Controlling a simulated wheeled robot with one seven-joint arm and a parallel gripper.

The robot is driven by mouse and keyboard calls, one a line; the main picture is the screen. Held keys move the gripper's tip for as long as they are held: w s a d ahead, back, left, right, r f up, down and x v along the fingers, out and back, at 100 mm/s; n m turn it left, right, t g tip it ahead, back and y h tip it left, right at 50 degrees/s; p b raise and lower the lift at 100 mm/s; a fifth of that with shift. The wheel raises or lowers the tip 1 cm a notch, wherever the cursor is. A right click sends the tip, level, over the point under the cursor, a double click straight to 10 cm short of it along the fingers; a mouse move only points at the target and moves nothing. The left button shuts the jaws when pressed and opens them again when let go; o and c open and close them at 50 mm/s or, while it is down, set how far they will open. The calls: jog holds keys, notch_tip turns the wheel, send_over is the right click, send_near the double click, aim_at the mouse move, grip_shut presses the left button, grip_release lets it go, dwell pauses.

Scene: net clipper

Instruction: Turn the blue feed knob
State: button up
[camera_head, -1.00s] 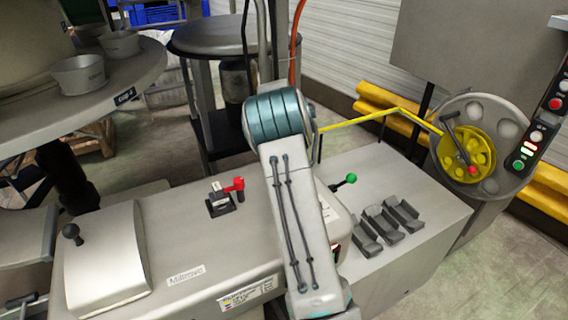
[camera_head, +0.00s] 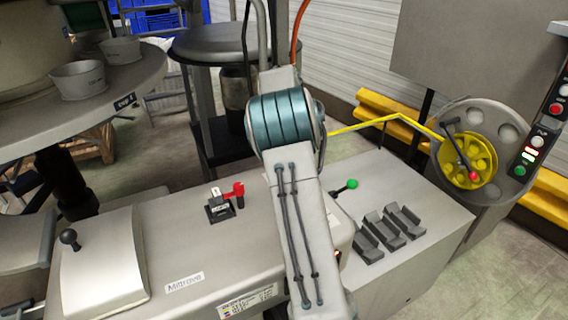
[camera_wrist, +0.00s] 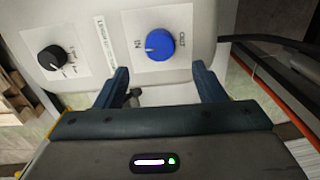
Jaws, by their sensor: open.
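The blue feed knob (camera_wrist: 160,45) shows in the wrist view, on a white square plate marked IN and OUT on a pale panel. A white pointer mark faces left on it. My gripper (camera_wrist: 163,80) is open, its two dark blue fingers apart. The knob lies beyond the fingertips, between their lines and nearer the left finger. Nothing is between the fingers. In the head view my arm blocks the middle, and neither the gripper nor the blue knob can be seen there.
A black knob (camera_wrist: 52,59) sits left of the blue one. An orange-edged beam and dark cable lie at right. In the head view, a red lever (camera_head: 236,191), a green-tipped lever (camera_head: 350,184), a yellow wheel (camera_head: 468,160) and a round table with cups (camera_head: 78,82) surround the arm.

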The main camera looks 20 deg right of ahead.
jog(key=shift+r, duration=2.65)
jog(key=s+a+r+n+t, duration=0.1)
jog(key=s+a+r+n, duration=0.1)
jog(key=s+a+n, duration=0.55)
jog(key=s+a+r+n+t, duration=0.1)
jog(key=s+a+r+n, duration=0.2)
jog(key=s, duration=0.7)
jog(key=s+a+f+n, duration=0.3)
jog(key=s+a, duration=0.1)
jog(key=s, duration=0.4)
jog(key=s+a+f+n+t, duration=0.1)
jog(key=s+a+f+n, duration=0.2)
jog(key=s, duration=0.6)
jog(key=shift+a+f+n, duration=0.3)
jog(key=shift+a+n, duration=0.1)
jog(key=shift+n, duration=0.35)
